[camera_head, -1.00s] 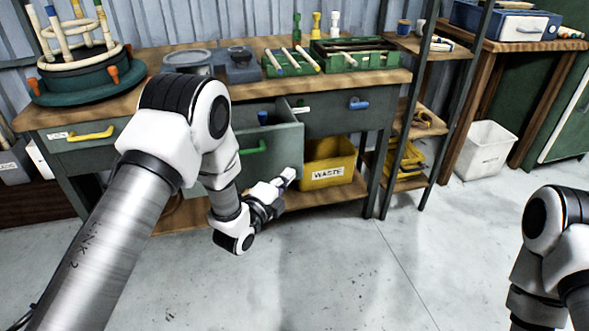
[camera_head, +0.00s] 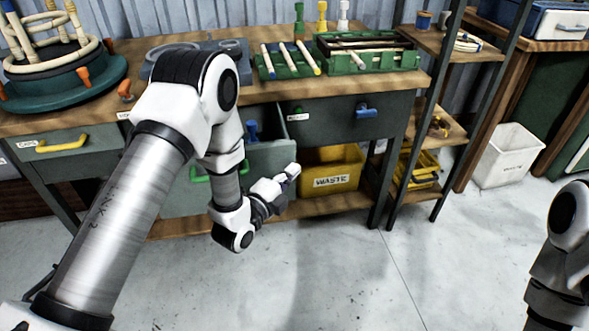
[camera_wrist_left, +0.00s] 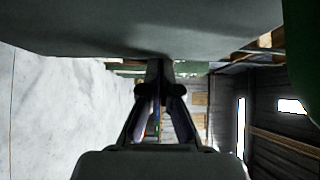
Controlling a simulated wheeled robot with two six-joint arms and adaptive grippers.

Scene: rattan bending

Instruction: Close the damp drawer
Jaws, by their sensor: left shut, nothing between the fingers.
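The damp drawer (camera_head: 270,157) is the grey-green drawer with the green handle (camera_head: 243,167) in the middle of the bench. It stands open, with a blue object (camera_head: 252,131) inside. My left arm hides part of its front and handle; no label on it is readable. My left gripper (camera_head: 291,172) is shut and empty at the right end of the drawer front. In the left wrist view the closed fingers (camera_wrist_left: 160,82) lie close to a broad grey panel (camera_wrist_left: 130,30), with a green part (camera_wrist_left: 303,45) at the right. I cannot tell whether they touch it.
A yellow waste bin (camera_head: 333,171) stands on the lower shelf, just right of my gripper. The drawers with yellow (camera_head: 62,142) and blue (camera_head: 366,112) handles look shut. The bench top (camera_head: 275,90) carries racks and rods. Floor in front is clear. My right arm shows at the right edge.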

